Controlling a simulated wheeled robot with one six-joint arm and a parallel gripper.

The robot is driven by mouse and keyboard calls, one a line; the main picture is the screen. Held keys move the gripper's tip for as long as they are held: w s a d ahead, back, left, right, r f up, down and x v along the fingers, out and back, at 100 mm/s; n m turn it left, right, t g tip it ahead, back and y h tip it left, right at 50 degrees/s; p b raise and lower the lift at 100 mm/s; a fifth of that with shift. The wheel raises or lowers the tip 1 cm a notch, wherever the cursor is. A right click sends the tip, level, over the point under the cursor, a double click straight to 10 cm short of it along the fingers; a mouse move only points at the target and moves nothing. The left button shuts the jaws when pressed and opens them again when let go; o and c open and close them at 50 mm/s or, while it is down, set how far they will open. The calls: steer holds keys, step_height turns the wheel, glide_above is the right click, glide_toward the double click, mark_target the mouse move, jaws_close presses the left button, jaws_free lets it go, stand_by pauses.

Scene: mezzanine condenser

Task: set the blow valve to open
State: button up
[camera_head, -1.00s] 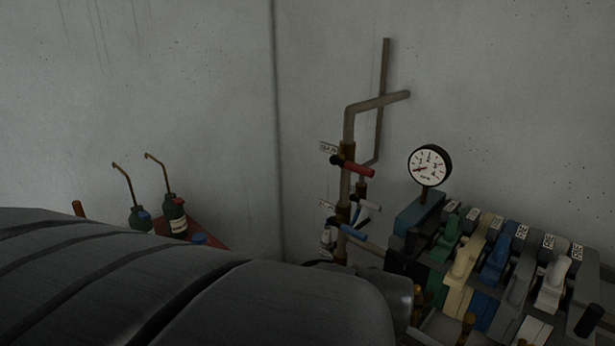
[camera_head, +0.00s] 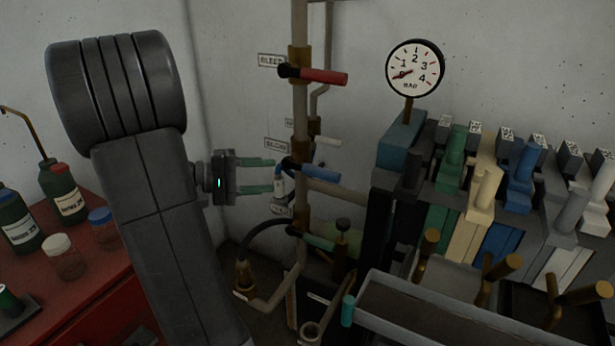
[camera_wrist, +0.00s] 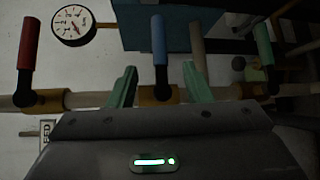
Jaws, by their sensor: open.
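The valve with a blue handle (camera_head: 320,176) sits on the vertical pipe beside a label (camera_head: 278,145) that seems to read BLOW. Its handle points right, crosswise to the pipe. In the wrist view the blue handle (camera_wrist: 159,42) also stands crosswise to the pipe, between and beyond my fingers. My gripper (camera_head: 272,175) is open and empty just left of this valve, with its green fingers pointing at it. In the wrist view my gripper (camera_wrist: 159,80) straddles the line of the valve body. I cannot tell whether the fingers touch it.
A red handle (camera_head: 322,77) is above, labelled BLEED. A gauge (camera_head: 414,67) and a lever bank (camera_head: 490,190) stand right. Bottles crowd the red bench (camera_head: 95,275) left.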

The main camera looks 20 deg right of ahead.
mark_target(316, 174)
steer(key=d, duration=0.4)
steer(key=s+d+f+p, duration=0.1)
steer(key=d, duration=0.8)
steer(key=shift+s+d+f, duration=0.2)
steer(key=shift+d+f, duration=0.15)
steer(key=shift+f, duration=0.05)
steer(key=shift+c, duration=0.5)
jaws_close()
